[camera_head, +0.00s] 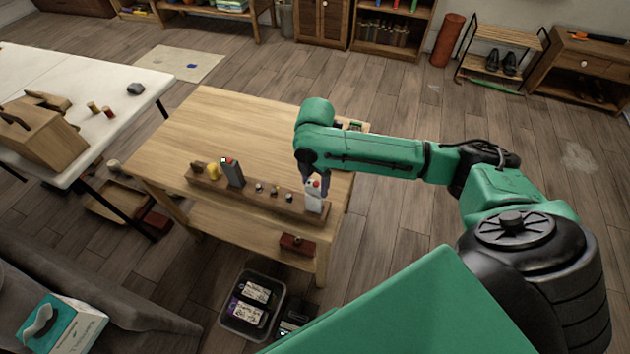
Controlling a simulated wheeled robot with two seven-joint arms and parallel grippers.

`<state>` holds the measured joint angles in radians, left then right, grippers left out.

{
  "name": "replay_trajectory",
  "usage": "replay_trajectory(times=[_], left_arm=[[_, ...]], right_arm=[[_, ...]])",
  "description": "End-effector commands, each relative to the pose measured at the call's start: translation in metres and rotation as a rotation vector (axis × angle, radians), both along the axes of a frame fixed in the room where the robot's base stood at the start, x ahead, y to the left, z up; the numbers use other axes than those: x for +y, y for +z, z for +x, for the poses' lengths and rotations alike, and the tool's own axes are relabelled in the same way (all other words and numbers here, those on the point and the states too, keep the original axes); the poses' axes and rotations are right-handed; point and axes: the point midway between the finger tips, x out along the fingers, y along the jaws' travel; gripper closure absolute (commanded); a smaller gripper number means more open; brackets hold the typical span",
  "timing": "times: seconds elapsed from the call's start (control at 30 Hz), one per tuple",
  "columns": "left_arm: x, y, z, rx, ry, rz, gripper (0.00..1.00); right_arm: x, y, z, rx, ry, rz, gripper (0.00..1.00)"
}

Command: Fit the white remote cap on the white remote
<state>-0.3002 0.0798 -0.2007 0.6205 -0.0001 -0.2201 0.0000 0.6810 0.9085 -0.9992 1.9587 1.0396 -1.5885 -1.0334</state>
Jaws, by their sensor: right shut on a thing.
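The white remote (314,204) stands upright at the right end of a wooden rack on the table, with a red spot near its top. My right gripper (316,182) reaches down from above to the remote's top end. Its fingers are shut on a small piece there, which looks like the white remote cap. The fingers hide most of this piece, and I cannot tell whether it is seated on the remote or just above it. My left gripper is not in view.
The wooden rack (205,181) also holds a dark grey remote (232,173), a yellow piece (213,171) and several small pieces. A red-brown box (297,244) sits below the rack. The wooden table (215,118) is clear behind the rack. A white table (75,75) stands left.

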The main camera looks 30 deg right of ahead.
Motion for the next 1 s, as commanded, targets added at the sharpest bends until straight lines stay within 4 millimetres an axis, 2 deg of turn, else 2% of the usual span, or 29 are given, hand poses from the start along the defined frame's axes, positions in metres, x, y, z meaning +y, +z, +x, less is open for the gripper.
replay_trajectory(times=[0.87, 0.9, 0.97, 1.0], left_arm=[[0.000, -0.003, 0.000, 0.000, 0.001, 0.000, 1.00], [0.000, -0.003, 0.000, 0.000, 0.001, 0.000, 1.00], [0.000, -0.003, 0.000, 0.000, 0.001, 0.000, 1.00], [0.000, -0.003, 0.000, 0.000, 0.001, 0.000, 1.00]], right_arm=[[0.000, -0.013, 0.000, 0.000, 0.001, 0.001, 0.81], [0.000, -0.013, 0.000, -0.001, 0.001, 0.001, 0.32], [0.000, -0.013, 0.000, -0.001, 0.001, 0.001, 0.09], [0.000, -0.013, 0.000, 0.000, 0.001, 0.001, 0.01]])
